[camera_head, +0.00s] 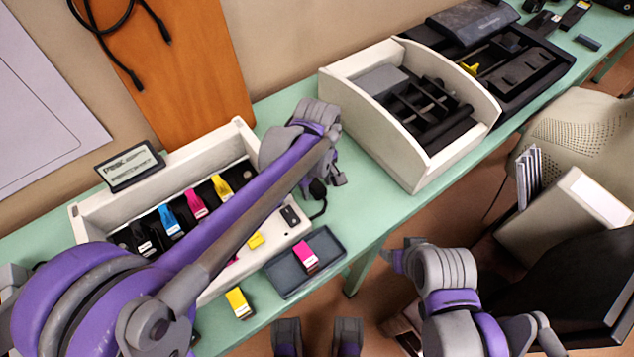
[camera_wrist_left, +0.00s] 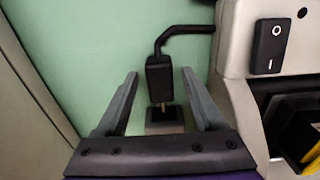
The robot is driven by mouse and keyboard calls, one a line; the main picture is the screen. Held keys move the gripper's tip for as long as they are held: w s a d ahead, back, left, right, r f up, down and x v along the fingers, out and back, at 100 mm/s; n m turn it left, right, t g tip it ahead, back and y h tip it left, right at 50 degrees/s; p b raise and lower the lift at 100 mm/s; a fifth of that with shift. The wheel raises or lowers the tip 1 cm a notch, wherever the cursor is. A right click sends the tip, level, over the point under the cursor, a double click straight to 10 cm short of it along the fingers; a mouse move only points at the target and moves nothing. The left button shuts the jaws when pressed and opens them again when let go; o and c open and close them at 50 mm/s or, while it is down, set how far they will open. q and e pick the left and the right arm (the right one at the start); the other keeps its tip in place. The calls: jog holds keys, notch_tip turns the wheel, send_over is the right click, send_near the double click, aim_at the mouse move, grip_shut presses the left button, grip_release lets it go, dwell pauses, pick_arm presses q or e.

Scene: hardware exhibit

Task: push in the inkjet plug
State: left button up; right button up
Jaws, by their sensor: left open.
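The black inkjet plug (camera_wrist_left: 159,78) sits between the open fingers of my left gripper (camera_wrist_left: 160,73) in the left wrist view, with a cord leaving its far end. A short metal prong shows between the plug and a small black socket block (camera_wrist_left: 163,116). The plug body stands a little apart from the block; how deep the prong reaches is unclear. In the head view, my left gripper (camera_head: 328,182) is beside the right end of the open white printer (camera_head: 257,262), and the dark plug (camera_head: 317,188) is partly hidden by it. My right gripper (camera_head: 396,257) is off the table at lower right, its fingers unclear.
A rocker switch (camera_wrist_left: 271,46) is on the printer end beside the plug. Coloured cartridges sit in the printer; a dark tray (camera_head: 300,275) holds a magenta one. A second white housing (camera_head: 395,140) stands to the right. Green table between them is clear.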

pick_arm(q)
jog(key=shift+c, duration=0.2)
grip_shut()
jog(key=shift+w, duration=0.1)
dwell(1.0)
